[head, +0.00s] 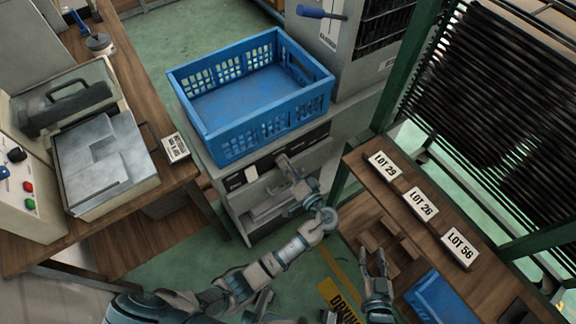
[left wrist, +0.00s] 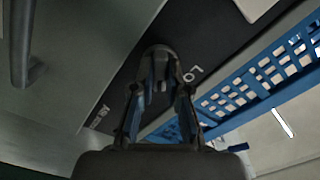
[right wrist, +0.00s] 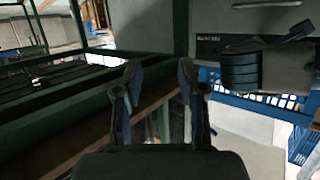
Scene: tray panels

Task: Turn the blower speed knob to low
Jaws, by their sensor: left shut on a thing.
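The blower speed knob (left wrist: 159,54) is a dark round knob on a black panel strip (left wrist: 110,92), seen in the left wrist view. A white "LO" marking is printed to its right and another small label to its lower left. Which way the knob points is unclear. My left gripper (head: 284,161) is shut on the knob; it shows in the left wrist view too (left wrist: 160,85). In the head view the gripper hides the knob on the grey cabinet's front. My right gripper (head: 375,262) is open and empty beside the wooden shelf, also in the right wrist view (right wrist: 157,75).
A blue crate (head: 222,148) sits on the cabinet just above the panel. A green-framed rack with a wooden shelf (head: 478,279) and lot cards (head: 422,204) stands at right. A wooden bench (head: 150,207) with a metal-lidded machine stands at left. Green floor lies between.

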